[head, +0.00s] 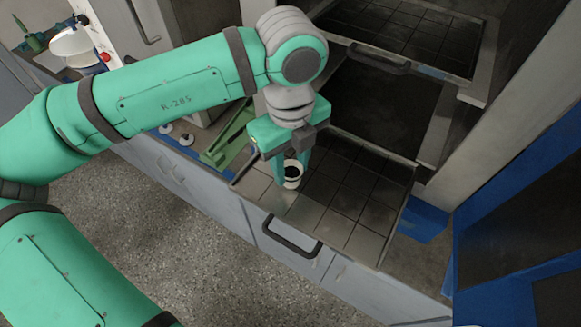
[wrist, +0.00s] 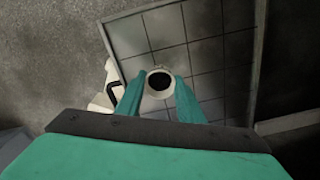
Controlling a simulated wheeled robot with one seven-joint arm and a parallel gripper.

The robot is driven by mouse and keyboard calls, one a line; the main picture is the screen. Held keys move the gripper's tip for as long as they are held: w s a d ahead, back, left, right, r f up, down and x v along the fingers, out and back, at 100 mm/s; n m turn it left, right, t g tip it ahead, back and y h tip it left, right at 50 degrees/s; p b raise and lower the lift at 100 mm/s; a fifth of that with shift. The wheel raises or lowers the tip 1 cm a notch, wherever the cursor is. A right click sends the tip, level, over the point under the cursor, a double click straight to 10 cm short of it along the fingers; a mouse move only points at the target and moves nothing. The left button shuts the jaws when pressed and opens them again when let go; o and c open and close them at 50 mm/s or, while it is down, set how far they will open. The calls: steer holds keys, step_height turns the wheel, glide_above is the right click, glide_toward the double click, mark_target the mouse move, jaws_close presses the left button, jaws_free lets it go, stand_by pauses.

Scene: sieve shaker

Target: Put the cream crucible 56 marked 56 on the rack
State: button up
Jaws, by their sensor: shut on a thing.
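The cream crucible (head: 292,172) is a small pale cup with a dark inside. My gripper (head: 291,168) points down and is shut on it, with one finger on each side. In the wrist view the crucible (wrist: 159,84) sits between the two teal fingers (wrist: 158,98), its round mouth facing the camera. No mark 56 can be read on it. The rack is perhaps the gridded pull-out tray (head: 366,237) below my gripper; its cells look empty. I cannot tell whether the crucible touches the tray.
The tray's dark handle (head: 290,236) is at its front. Another gridded shelf (head: 461,71) is above, with a dark opening between. A green object (head: 228,137) is left of my gripper. A blue frame (head: 510,215) stands at the right.

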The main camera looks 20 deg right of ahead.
steer(key=shift+f, duration=0.75)
steer(key=shift+f, duration=0.1)
steer(key=o, duration=1.1)
step_height(320, 180, up, 12)
steer(key=shift+r, duration=0.15)
